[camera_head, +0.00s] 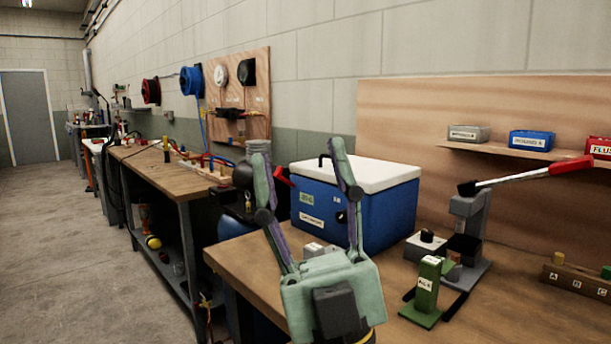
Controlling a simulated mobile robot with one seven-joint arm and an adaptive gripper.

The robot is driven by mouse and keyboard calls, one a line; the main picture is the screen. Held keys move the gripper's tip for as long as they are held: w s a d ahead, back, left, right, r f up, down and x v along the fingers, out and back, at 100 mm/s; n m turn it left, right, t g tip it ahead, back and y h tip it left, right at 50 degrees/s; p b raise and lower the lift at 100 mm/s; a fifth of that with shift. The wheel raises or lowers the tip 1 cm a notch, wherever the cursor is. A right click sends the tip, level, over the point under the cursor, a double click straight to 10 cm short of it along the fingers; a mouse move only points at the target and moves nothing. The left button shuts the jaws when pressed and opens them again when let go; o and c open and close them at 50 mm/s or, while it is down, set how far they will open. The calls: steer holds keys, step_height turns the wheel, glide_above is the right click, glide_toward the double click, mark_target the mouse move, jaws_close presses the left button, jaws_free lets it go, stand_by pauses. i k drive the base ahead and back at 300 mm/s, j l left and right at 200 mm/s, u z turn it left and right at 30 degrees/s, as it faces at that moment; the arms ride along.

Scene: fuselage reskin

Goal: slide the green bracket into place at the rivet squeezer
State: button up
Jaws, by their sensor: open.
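The green bracket (426,288) stands upright on the wooden bench at the right, with a small white label on its front. Its flat green base rests on or beside dark strips on the bench. The rivet squeezer (467,222) stands just behind and right of it, grey with a long white lever ending in a red grip. My gripper (305,155) is open and empty, with its fingers pointing up in front of the blue cooler. It is left of the bracket and apart from it.
A blue cooler (378,208) with a white lid stands behind my gripper. A lettered wooden block (575,280) sits at the right edge. Small labelled boxes, one of them blue (531,140), stand on a shelf (500,152). The bench front (262,272) is clear left of my gripper.

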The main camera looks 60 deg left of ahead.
mark_target(421, 311)
steer(key=i+l+u, duration=0.15)
steer(key=u, duration=0.2)
steer(key=i+l+u, duration=0.1)
steer(key=l+u, duration=0.3)
steer(key=i+l+u, duration=0.1)
steer(key=l+u, duration=0.25)
steer(key=j, duration=0.1)
